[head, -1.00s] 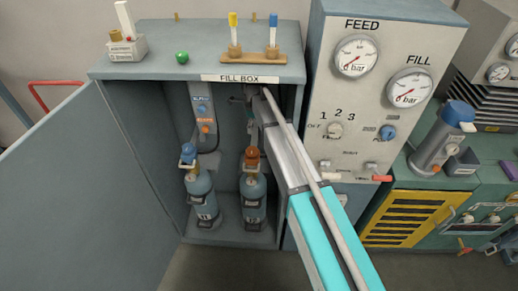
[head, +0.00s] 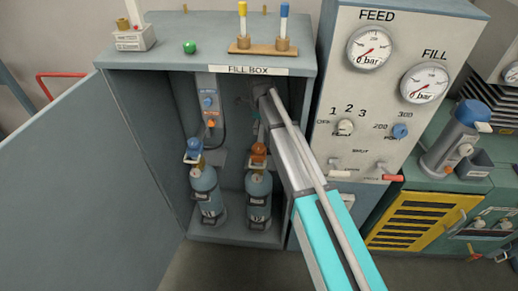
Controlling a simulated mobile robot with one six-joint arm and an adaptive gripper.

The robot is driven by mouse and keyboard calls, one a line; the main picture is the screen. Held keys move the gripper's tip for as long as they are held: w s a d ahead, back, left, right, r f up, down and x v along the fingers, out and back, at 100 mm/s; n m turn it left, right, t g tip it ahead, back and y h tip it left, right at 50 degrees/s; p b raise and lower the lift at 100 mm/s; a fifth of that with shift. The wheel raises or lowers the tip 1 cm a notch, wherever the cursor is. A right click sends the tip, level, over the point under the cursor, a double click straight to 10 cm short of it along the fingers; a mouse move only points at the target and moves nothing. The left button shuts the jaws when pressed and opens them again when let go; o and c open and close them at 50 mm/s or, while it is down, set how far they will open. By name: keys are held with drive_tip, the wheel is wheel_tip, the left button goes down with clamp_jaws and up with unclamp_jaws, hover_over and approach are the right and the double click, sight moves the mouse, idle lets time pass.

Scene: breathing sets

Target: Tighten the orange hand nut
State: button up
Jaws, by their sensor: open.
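Two cylinders stand upright inside the open fill box (head: 135,88). The right cylinder (head: 258,188) has an orange hand nut (head: 258,150) at its top, and the left cylinder (head: 205,185) has a blue top (head: 194,146). A panel on the back wall carries a blue knob (head: 208,102) and an orange knob (head: 211,122). My arm reaches in from the lower right. My gripper (head: 259,97) is open in the upper right of the box, above the orange hand nut and apart from it. Its fingertips are small, dark and partly hidden.
The box door (head: 80,165) stands open at the left. The gauge panel (head: 350,100) is close at the right of my arm. A small rack (head: 263,48) with yellow and blue pieces, a green ball (head: 190,47) and a small device (head: 134,38) sit on top of the box.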

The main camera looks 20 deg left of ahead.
sight(260, 147)
drive_tip(key=shift+f+b, duration=5.3)
drive_tip(key=shift+f, duration=0.25)
drive_tip(key=c, duration=1)
